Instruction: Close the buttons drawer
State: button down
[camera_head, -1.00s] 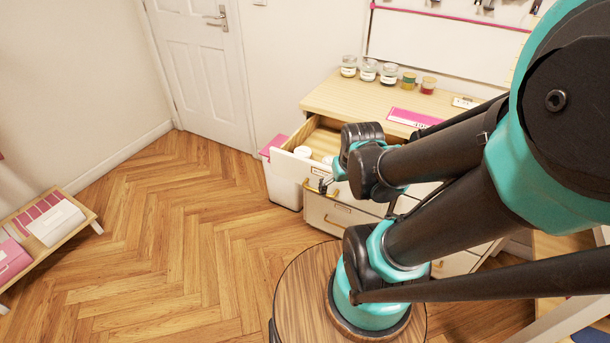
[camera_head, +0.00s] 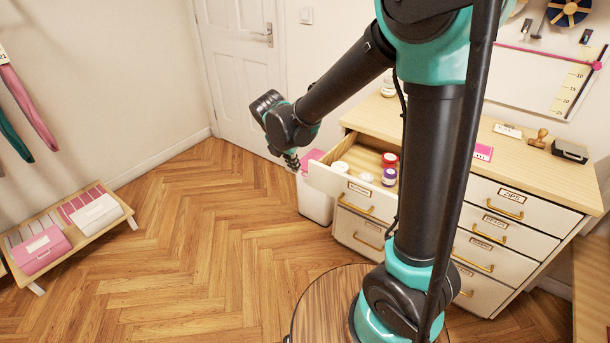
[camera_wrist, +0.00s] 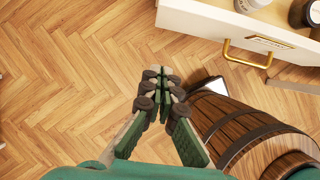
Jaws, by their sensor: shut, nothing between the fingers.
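The open drawer (camera_head: 330,180) is the top left one of the wooden-topped chest. White, red and purple round items lie inside. My gripper (camera_head: 292,161) is in the air just left of the drawer's front, apart from it. In the wrist view, my gripper's fingers (camera_wrist: 163,76) are shut and empty above the floor. The drawer's front (camera_wrist: 215,22) and its brass handle (camera_wrist: 248,54) show there at upper right. My arm hides part of the chest.
A white bin (camera_head: 315,205) with a pink top stands below and left of the drawer. The other drawers, such as the zips drawer (camera_head: 512,200), look shut. A low rack (camera_head: 75,245) holds boxes at left. The herringbone floor (camera_head: 200,260) between is clear.

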aim_at(346, 138)
jog(key=w+d+f, duration=0.4)
jog(key=w+f, duration=0.2)
jog(key=f, duration=0.3)
jog(key=shift+w+d, duration=0.15)
jog(key=shift+d, duration=0.05)
jog(key=shift+f, duration=0.1)
jog(key=w+d, duration=0.5)
jog(key=w, duration=0.2)
jog(key=w+d, duration=0.6)
jog(key=w, duration=0.2)
jog(key=w+d, duration=0.5)
jog(key=w, duration=0.2)
jog(key=shift+w+d, duration=0.15)
